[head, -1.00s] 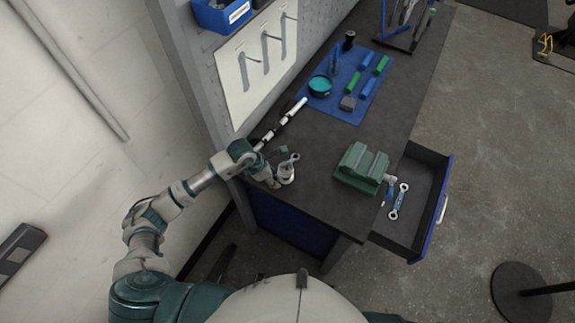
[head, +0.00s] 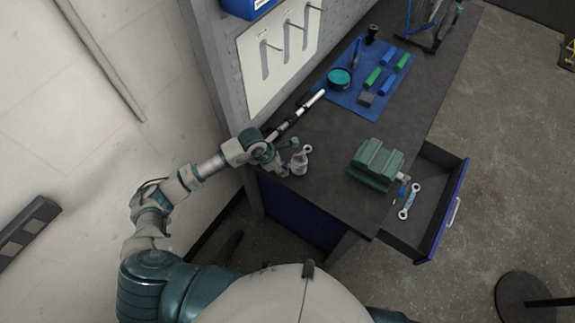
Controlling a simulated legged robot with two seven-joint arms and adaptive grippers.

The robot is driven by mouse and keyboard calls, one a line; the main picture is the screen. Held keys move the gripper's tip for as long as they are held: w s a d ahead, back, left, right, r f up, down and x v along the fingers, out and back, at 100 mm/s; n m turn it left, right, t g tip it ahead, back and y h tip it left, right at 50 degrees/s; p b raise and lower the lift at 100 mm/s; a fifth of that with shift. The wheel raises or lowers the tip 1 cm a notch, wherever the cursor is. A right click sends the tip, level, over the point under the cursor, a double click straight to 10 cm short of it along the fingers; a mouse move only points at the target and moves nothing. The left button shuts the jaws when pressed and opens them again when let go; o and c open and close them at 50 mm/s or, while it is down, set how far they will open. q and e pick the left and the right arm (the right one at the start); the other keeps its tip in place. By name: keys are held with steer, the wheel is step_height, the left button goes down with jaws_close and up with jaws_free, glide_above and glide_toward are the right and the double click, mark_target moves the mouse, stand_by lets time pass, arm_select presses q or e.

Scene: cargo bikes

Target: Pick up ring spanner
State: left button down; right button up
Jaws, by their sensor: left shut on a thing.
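The ring spanner (head: 409,201) lies in the open drawer at the right of the bench. It is a light metal bar with a ring at each end and a blue middle part. My left gripper (head: 284,161) is over the near left end of the bench, well left of the spanner. It is shut on a small grey object (head: 299,162) that shows at its fingertips. Part of that object is hidden by the fingers, and I cannot tell exactly what it is. My right gripper is not in view.
A green vise-like block (head: 376,163) stands between my left gripper and the drawer (head: 433,213). A black and white tube (head: 297,113) lies along the panel. A blue mat (head: 351,99) holds several tools and a teal round tin (head: 339,78). A round stand base (head: 521,300) is on the floor.

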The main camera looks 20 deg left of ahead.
arm_select(q)
steer(key=s+a+p, duration=0.1)
steer(key=s+a, duration=0.7)
steer(key=a, duration=0.5)
steer(key=s+a+p, duration=0.2)
steer(key=s+a, duration=0.5)
steer(key=a, duration=0.6)
steer(key=shift+s+a, duration=0.35)
